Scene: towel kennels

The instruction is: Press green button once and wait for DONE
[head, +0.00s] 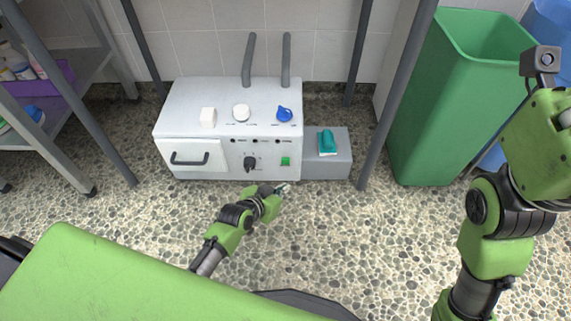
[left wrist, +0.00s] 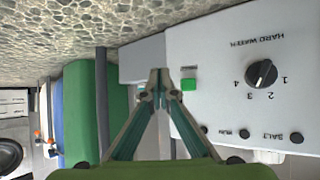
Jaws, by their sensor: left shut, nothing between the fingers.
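The white machine (head: 190,105) stands against the tiled wall. Its green button (head: 285,161) is at the lower right of the front panel, right of a black knob (head: 250,163). The left wrist view also shows the green button (left wrist: 188,85) and the numbered knob (left wrist: 261,73). My left gripper (head: 283,188) is shut and empty, just in front of and below the button. In the left wrist view its fingertips (left wrist: 160,72) appear left of the button, not covering it. Several small indicators on the panel look dark; no DONE lettering is readable. My right gripper is out of view.
A grey box (head: 340,165) with a teal item (head: 327,142) on it adjoins the machine's right side. A green bin (head: 415,130) stands farther right. Grey posts (head: 398,80) rise around the machine. A metal shelf (head: 75,70) stands at left. Pebbled floor (head: 150,215) in front is open.

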